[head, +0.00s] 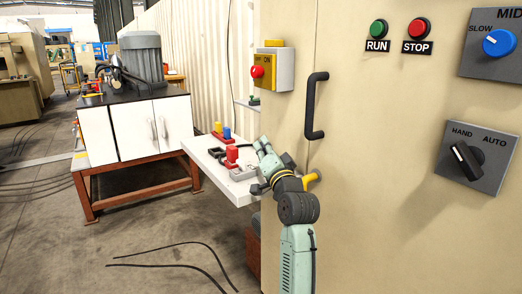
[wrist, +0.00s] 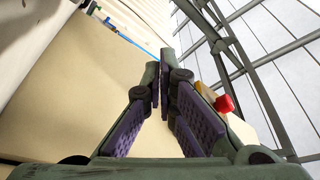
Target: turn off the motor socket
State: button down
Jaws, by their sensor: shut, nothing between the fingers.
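A pale switch box (head: 286,70) is fixed to the beige cabinet's left edge. It has a red knob (head: 257,71) on a yellow plate with ON lettering. I cannot read a label naming it the motor socket. In the wrist view the red knob (wrist: 224,104) shows to the right of my fingers, partly beside the right finger. My gripper (wrist: 160,66) is shut and empty, its fingers pointing upward. In the head view my gripper (head: 263,146) is below the switch box, apart from it, above the small white shelf.
The beige cabinet (head: 350,200) carries a black handle (head: 312,105), a green RUN button (head: 378,29), a red STOP button (head: 420,29) and two dials. The white shelf (head: 205,155) holds red, blue and yellow parts. A grey motor (head: 142,58) stands on a cabinet at left. Cables lie on the floor.

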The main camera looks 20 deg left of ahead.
jog(key=f+b+v, duration=0.1)
jog(key=v, duration=0.8)
jog(key=shift+b, duration=0.4)
jog(key=shift+w+a, duration=0.1)
jog(key=shift+w, duration=0.05)
